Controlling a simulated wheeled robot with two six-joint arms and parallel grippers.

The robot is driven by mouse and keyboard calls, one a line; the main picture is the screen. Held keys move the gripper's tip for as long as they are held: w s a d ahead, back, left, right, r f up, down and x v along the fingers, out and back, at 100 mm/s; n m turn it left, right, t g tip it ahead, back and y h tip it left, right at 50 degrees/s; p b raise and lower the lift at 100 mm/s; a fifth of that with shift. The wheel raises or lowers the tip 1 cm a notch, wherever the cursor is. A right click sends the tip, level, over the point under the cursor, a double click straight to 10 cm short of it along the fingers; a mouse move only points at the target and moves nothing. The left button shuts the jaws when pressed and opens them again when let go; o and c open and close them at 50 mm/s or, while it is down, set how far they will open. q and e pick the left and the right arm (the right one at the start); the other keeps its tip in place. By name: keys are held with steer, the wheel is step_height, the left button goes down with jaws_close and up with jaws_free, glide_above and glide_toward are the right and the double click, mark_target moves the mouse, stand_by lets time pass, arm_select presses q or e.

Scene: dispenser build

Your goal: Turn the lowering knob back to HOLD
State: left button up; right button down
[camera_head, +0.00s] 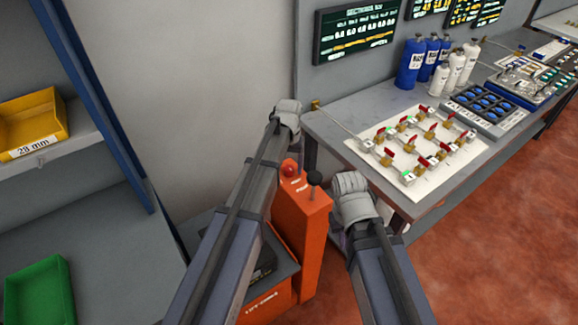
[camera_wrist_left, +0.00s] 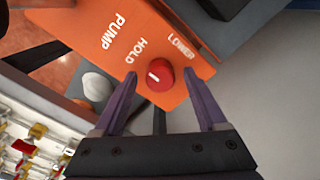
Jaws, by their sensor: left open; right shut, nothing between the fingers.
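The red lowering knob (camera_wrist_left: 160,75) sits on the orange panel (camera_wrist_left: 95,14), with a short white mark on its face. HOLD and LOWER are printed above it and PUMP is further left. My left gripper (camera_wrist_left: 160,84) is open, its two purple fingers on either side of the knob, with gaps visible; I cannot tell their height above the panel. In the head view the knob (camera_head: 289,170) tops the orange lift console (camera_head: 300,225), beside my left arm. My left fingers are hidden there. My right arm's grey joint shows right of the console; its gripper fingers are not visible.
A black-knobbed lever (camera_head: 314,178) stands on the console close to the red knob. The workbench (camera_head: 330,135) with a white valve board (camera_head: 365,150) is to the right. A shelf with a yellow bin (camera_head: 32,120) and a green bin (camera_head: 40,295) is left. Red floor lies right.

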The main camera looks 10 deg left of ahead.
mark_target(289, 168)
arm_select(q)
steer(key=shift+r+p, duration=3.9)
steer(key=shift+r, duration=0.05)
arm_select(e)
step_height(289, 168, up, 8)
arm_select(q)
steer(key=shift+f, duration=0.1)
arm_select(e)
steer(key=shift+f, duration=0.15)
